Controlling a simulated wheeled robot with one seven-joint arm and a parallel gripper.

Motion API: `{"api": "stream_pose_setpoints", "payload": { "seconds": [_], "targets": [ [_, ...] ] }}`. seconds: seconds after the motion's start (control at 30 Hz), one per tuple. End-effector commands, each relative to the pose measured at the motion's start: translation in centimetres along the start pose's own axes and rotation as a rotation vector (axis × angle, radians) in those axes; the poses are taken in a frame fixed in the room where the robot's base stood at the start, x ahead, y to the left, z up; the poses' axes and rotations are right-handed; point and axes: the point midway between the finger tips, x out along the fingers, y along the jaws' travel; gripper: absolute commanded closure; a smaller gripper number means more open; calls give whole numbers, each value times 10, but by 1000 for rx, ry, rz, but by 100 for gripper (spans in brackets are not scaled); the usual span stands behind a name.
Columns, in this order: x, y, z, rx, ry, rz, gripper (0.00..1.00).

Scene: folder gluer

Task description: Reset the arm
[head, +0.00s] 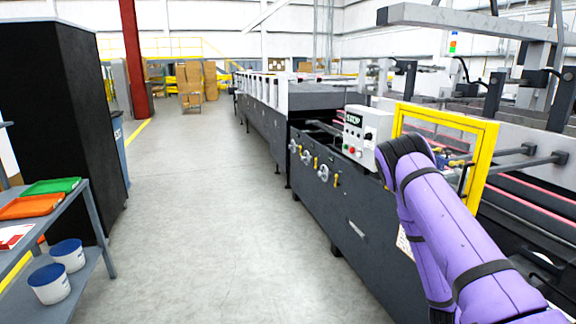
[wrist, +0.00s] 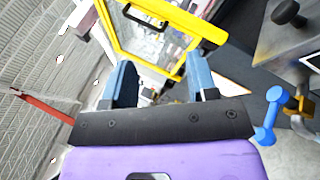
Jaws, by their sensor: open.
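My arm (head: 440,225), with purple covers and black joints, reaches up from the lower right of the head view in front of the folder gluer. My gripper (wrist: 160,82) shows in the wrist view with its two blue fingers apart and nothing between them. In the head view the gripper is hidden behind my arm. Beyond the fingers in the wrist view is a yellow-framed guard (wrist: 190,22) with a dark handle. The same yellow guard (head: 486,150) stands on the machine in the head view, just right of my arm.
A control box (head: 366,135) with a red button sits on the long gluer (head: 330,195), close to my arm. A shelf (head: 88,215) at left holds a green tray (head: 52,186), an orange tray (head: 30,206) and white-and-blue tubs (head: 50,284). The aisle floor (head: 200,200) between is clear.

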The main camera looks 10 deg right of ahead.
Motion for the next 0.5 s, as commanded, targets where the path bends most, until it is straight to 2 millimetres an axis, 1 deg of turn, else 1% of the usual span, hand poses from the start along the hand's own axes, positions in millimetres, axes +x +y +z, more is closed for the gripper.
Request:
{"api": "stream_pose_setpoints", "payload": {
  "seconds": [0.03, 0.2, 0.37, 0.5],
  "targets": [
    [7, 16, 10, -3, -67, -11, 47],
    [20, 56, 47, -29, -280, -86, 47],
    [21, 88, 82, -34, -456, -193, 47],
    [15, 113, 112, -20, -590, -312, 47]
  ]
}}
